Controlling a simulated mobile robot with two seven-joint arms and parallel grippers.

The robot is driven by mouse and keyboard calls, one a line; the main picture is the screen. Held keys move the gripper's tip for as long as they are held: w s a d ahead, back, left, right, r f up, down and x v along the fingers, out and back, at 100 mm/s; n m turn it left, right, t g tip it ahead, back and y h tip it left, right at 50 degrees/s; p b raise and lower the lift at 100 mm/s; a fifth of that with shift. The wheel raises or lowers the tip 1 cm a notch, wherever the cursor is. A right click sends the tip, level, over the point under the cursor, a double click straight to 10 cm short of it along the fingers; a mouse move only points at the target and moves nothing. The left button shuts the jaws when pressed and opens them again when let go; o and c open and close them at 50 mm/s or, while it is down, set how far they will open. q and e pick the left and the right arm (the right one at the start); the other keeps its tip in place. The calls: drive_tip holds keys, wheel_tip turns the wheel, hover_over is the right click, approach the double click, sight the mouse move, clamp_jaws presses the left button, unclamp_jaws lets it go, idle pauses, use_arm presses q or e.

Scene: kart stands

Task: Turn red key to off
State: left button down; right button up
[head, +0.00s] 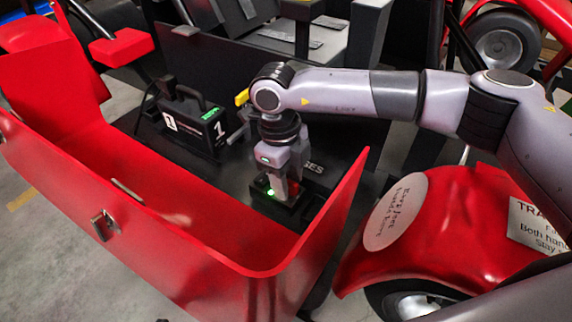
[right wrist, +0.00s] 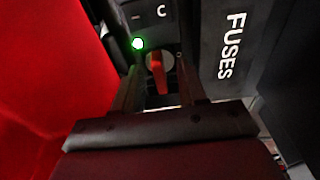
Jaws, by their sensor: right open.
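The red key (right wrist: 157,72) shows in the right wrist view, set in a round, pale switch face on a dark panel. A lit green lamp (right wrist: 138,43) sits just above it to the left. My right gripper (right wrist: 159,80) is open, its two fingers on either side of the key; I cannot tell whether they touch it. In the head view, my right gripper (head: 285,188) points down at a small black switch box (head: 308,207) with a green light (head: 270,192). The gripper hides the key there. My left gripper is not in view.
A red curved body panel (head: 110,185) walls the bay on the left and front. A black case marked 1 (head: 190,122) stands to the left of the gripper. A black cover lettered FUSES (right wrist: 232,50) lies close to the right. A red fender (head: 425,235) is at right.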

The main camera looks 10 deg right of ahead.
drive_tip(key=shift+c, duration=0.3)
clamp_jaws()
drive_tip(key=shift+f+n+b, duration=0.15)
drive_tip(key=shift+n+b, duration=0.45)
drive_tip(key=n+b, duration=0.2)
drive_tip(key=n, duration=0.1)
drive_tip(key=shift+n, duration=0.3)
drive_tip(key=shift+c, duration=1)
unclamp_jaws()
drive_tip(key=shift+t, duration=0.3)
drive_tip(key=o, duration=0.3)
